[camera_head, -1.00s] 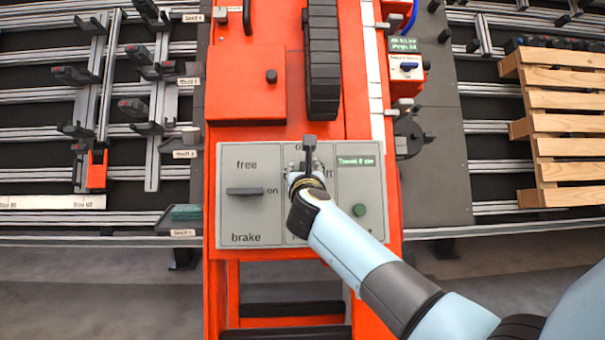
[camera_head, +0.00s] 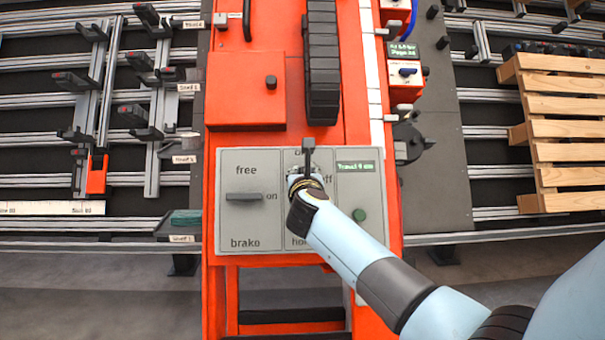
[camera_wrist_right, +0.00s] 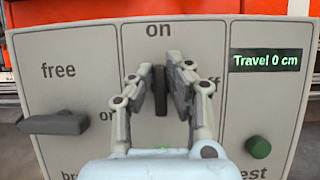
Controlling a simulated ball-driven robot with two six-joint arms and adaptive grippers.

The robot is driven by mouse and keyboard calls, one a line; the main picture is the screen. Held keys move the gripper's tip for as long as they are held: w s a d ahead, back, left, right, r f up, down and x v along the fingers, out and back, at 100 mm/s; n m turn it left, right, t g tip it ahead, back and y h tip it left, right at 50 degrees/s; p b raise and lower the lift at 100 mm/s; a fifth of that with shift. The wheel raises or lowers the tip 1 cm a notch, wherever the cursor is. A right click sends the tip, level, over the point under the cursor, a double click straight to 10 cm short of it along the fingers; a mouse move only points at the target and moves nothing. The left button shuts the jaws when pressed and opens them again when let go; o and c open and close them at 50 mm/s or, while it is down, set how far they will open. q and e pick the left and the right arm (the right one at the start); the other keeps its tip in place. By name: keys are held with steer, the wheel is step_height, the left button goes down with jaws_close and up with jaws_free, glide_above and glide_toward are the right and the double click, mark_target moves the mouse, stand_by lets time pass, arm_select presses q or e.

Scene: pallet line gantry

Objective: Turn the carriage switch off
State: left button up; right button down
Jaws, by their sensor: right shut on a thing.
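The grey control panel (camera_head: 233,165) is fixed on the orange carriage (camera_head: 247,80). Its middle section has a dark upright switch handle (camera_head: 309,150), its top toward the "on" mark, with "off" at its right. My right gripper (camera_head: 308,171) comes from the lower right and covers the handle's lower part in the head view. In the right wrist view, my right gripper (camera_wrist_right: 160,76) is shut on the handle (camera_wrist_right: 160,95), one finger on each side. Which switch is labelled carriage cannot be read. My left gripper is not in view.
A black lever (camera_head: 244,197) lies level in the panel's left section, between "free" and "brake". A green button (camera_head: 359,215) sits at the right under a display (camera_wrist_right: 265,60) reading Travel 0 cm. Rails with stands (camera_head: 150,120) lie left; a wooden pallet (camera_head: 560,125) lies right.

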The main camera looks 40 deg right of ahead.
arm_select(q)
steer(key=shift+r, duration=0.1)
